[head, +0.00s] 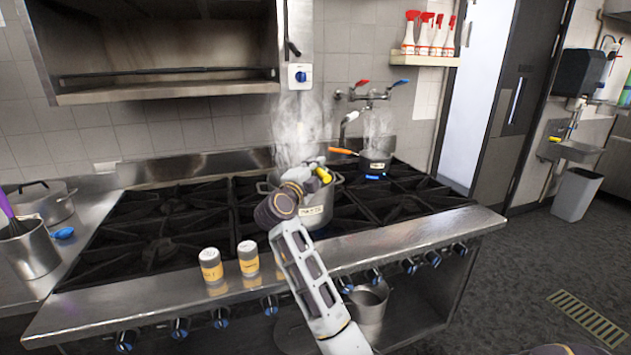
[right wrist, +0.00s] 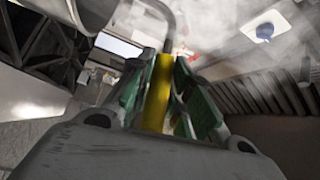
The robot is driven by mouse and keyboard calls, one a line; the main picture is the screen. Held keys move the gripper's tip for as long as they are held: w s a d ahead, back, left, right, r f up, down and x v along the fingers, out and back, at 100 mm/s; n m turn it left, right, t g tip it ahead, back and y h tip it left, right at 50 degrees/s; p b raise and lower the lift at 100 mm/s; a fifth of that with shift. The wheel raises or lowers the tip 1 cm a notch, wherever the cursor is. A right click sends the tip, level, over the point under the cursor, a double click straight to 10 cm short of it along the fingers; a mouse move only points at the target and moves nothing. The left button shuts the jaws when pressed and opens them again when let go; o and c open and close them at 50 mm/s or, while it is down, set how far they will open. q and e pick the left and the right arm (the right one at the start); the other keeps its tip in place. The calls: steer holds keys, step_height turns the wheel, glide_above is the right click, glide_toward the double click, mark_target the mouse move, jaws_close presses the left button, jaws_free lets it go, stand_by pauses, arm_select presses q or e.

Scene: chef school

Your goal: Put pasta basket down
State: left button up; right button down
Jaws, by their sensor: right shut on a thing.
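My right gripper (head: 318,168) is over the large steel pot (head: 318,216) on the stove. It is shut on the yellow handle of the pasta basket (head: 324,175). In the right wrist view the yellow handle (right wrist: 157,92) lies between the green-padded fingers (right wrist: 160,85), with a grey metal rod curving from its far end. The basket's body is hidden by my arm and the pot, so I cannot tell how deep it sits. Steam rises from the pot. My left gripper is not in view.
A small steaming saucepan (head: 374,163) with an orange handle stands on the back right burner. Two labelled shakers (head: 248,258) (head: 211,264) stand on the stove's front edge. A lidded pot (head: 45,203) and a steel container (head: 29,252) are at left. The left burners are clear.

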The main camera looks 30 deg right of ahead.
steer(key=shift+f, duration=0.6)
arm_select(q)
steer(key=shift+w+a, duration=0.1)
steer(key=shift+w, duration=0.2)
arm_select(e)
step_height(320, 180, down, 3)
steer(key=shift+r, duration=0.2)
steer(key=c, duration=1.7)
jaws_free()
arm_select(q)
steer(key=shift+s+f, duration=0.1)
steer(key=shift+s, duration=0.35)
arm_select(e)
steer(key=o, duration=0.4)
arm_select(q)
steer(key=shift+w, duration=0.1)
arm_select(e)
steer(key=shift+s+a, duration=0.1)
